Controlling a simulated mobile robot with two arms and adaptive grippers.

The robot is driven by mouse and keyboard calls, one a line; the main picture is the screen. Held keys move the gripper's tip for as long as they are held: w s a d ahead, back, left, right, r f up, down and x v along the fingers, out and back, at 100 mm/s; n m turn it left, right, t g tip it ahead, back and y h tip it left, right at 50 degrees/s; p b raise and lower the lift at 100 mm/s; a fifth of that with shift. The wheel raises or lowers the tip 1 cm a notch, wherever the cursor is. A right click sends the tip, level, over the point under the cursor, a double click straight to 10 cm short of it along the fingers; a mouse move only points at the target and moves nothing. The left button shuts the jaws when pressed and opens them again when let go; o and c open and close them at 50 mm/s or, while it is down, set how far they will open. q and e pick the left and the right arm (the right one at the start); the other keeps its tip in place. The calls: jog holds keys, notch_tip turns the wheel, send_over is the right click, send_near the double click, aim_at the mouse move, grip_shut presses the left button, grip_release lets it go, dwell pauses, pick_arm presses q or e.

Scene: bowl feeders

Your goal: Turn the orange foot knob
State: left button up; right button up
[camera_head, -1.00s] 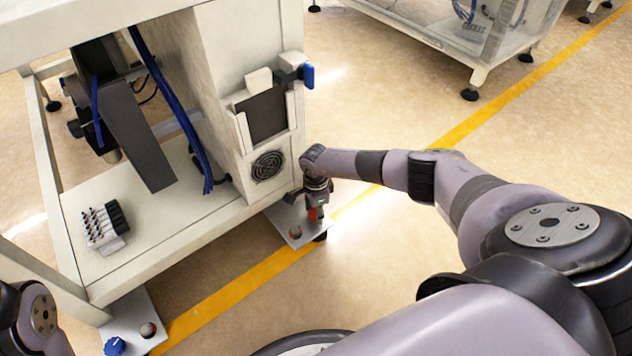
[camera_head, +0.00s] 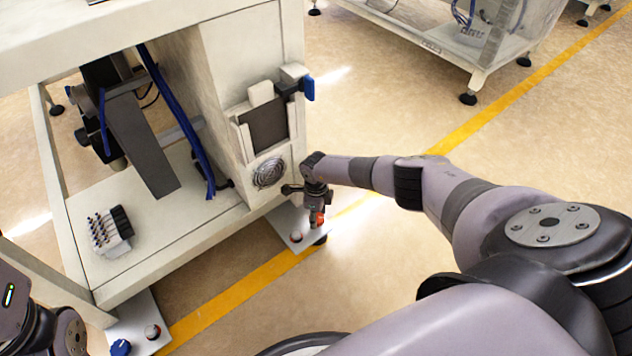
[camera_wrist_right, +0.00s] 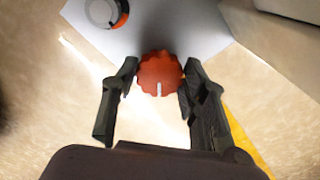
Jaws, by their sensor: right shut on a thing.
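The orange foot knob (camera_head: 319,218) stands on the grey foot plate at the machine's near right corner. In the right wrist view the knob (camera_wrist_right: 160,74) is round and ribbed, with a white mark pointing toward the gripper's base. My right gripper (camera_head: 318,212) reaches down to it from above. Its two fingers (camera_wrist_right: 160,77) are shut on the knob, one on each side. The fingertips are small and partly unclear in the head view. My left arm shows at the lower left, but its gripper is out of view.
A second round knob (camera_wrist_right: 103,11), white and black with a red edge, sits on the same plate (camera_head: 285,217). The machine frame (camera_head: 180,252) rises close behind. A blue knob (camera_head: 121,347) is on another foot plate at lower left. Open floor lies to the right.

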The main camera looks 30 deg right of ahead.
dwell(0.4)
jog(key=o, duration=1.1)
jog(key=shift+o, duration=0.2)
jog(key=shift+r, duration=0.15)
notch_tip(320, 180, up, 12)
